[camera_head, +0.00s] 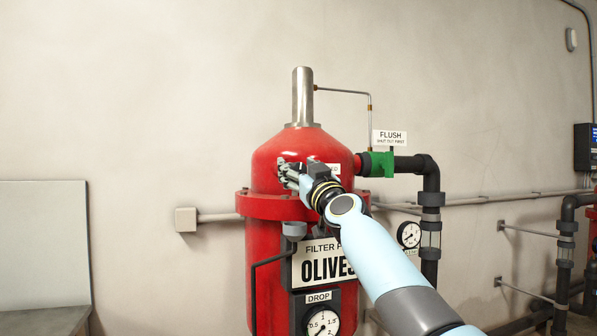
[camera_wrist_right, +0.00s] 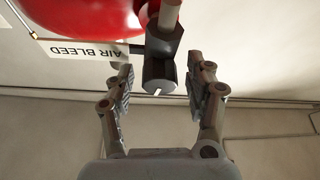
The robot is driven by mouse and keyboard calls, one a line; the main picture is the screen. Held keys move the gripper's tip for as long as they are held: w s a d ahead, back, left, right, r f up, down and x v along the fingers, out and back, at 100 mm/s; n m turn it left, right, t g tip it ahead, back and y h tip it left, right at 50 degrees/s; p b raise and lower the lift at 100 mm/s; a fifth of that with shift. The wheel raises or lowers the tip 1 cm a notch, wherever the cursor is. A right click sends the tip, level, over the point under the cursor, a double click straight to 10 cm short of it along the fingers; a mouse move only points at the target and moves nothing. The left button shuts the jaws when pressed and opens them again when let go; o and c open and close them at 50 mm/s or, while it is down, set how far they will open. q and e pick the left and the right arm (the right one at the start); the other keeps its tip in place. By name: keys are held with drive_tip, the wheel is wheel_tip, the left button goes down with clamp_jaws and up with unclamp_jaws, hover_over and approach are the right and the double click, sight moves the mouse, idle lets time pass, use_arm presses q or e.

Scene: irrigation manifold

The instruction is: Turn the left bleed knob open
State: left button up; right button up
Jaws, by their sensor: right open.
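The bleed knob (camera_wrist_right: 160,74) is a dark cylinder with a short white mark on its end, seen in the right wrist view below a dark valve body. A white AIR BLEED label (camera_wrist_right: 85,52) is upside down to its left. My right gripper (camera_wrist_right: 160,88) is open, with one finger on each side of the knob and a gap visible on both sides. In the head view, my right gripper (camera_head: 287,175) is in front of the red filter tank (camera_head: 290,145) and hides the knob. My left gripper is not in view.
A green flush valve (camera_head: 380,164) and dark pipe (camera_head: 431,200) stand right of the tank. The OLIVES sign (camera_head: 325,270) and a DROP gauge (camera_head: 322,323) are below my right arm. Another gauge (camera_head: 409,235) is to the right. The wall left of the tank is mostly clear.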

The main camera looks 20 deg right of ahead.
drive_tip(key=shift+w, duration=0.15)
clamp_jaws()
idle(0.4)
drive_tip(key=shift+r+m+h+p, duration=0.1)
drive_tip(key=shift+m+h+p, duration=0.3)
drive_tip(key=shift+m+p, duration=0.4)
drive_tip(key=m+h+p, duration=0.2)
drive_tip(key=m+p, duration=0.3)
drive_tip(key=m+g+h+p, duration=0.1)
drive_tip(key=m+h+p, duration=0.1)
drive_tip(key=m+p, duration=0.3)
drive_tip(key=m+g+h+p, duration=0.1)
drive_tip(key=m+h+p, duration=0.2)
drive_tip(key=m+p, duration=0.2)
drive_tip(key=shift+d+m+p, duration=0.2)
drive_tip(key=shift+m+p, duration=0.1)
drive_tip(key=shift+m, duration=0.3)
drive_tip(key=shift+m+g+h+p, duration=0.3)
drive_tip(key=shift+m, duration=0.1)
drive_tip(key=shift+f+m+g+h, duration=0.15)
drive_tip(key=shift+m+g, duration=0.2)
drive_tip(key=shift+m, duration=0.45)
drive_tip(key=shift+f+m+g+h, duration=0.15)
drive_tip(key=shift+m+g, duration=0.2)
drive_tip(key=shift+m, duration=0.45)
